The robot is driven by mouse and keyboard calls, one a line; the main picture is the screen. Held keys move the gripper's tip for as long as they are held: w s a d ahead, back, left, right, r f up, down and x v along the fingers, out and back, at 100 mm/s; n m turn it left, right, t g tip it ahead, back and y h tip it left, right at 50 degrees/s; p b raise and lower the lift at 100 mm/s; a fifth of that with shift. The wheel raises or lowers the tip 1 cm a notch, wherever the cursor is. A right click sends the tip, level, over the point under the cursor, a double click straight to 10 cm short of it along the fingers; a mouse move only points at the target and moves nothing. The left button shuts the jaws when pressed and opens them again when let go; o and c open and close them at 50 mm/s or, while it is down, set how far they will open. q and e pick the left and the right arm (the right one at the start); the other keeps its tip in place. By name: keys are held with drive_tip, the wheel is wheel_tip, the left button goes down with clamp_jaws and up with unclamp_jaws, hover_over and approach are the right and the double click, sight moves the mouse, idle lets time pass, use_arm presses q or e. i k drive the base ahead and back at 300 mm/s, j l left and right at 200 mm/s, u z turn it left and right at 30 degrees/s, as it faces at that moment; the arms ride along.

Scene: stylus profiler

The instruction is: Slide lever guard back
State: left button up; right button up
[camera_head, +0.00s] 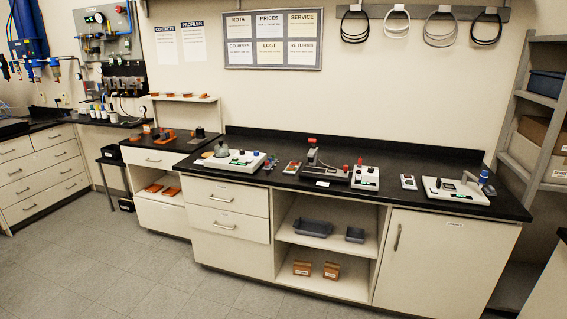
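Several small instruments stand on the long black bench top (265,140). A dark device with an upright post and a red top (312,152) stands near the middle. Right beside it is a white unit with red parts on top (365,178). A white unit with an upright grey piece (455,190) sits at the right end. A white unit with a round grey part (235,160) sits at the left. The lever guard is too small to pick out, and I cannot tell which device carries it. Neither of my grippers is in view.
Open shelves below the bench hold grey bins (313,228) and brown boxes (302,268). A closed cabinet door (440,260) is at the right, drawers (228,210) at the left. A shelving rack (530,120) stands far right. The tiled floor (110,265) in front is clear.

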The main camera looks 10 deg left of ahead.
sight(103, 33)
drive_tip(key=i+u, duration=0.35)
drive_tip(key=i, duration=0.2)
drive_tip(key=i+u, duration=0.4)
drive_tip(key=i, duration=0.2)
drive_tip(key=i+l+u, duration=0.35)
drive_tip(key=i, duration=0.2)
drive_tip(key=i+j+u, duration=0.2)
drive_tip(key=i+u, duration=0.2)
drive_tip(key=i+j+u, duration=0.15)
drive_tip(key=i+u, duration=0.6)
drive_tip(key=i+l+u, duration=0.1)
drive_tip(key=i+u, duration=0.25)
drive_tip(key=i+z, duration=0.1)
drive_tip(key=i, duration=0.45)
drive_tip(key=i+j+z, duration=0.1)
drive_tip(key=i, duration=0.45)
drive_tip(key=i+j+z, duration=0.1)
drive_tip(key=i, duration=0.5)
drive_tip(key=i+j+z, duration=0.1)
drive_tip(key=i, duration=0.45)
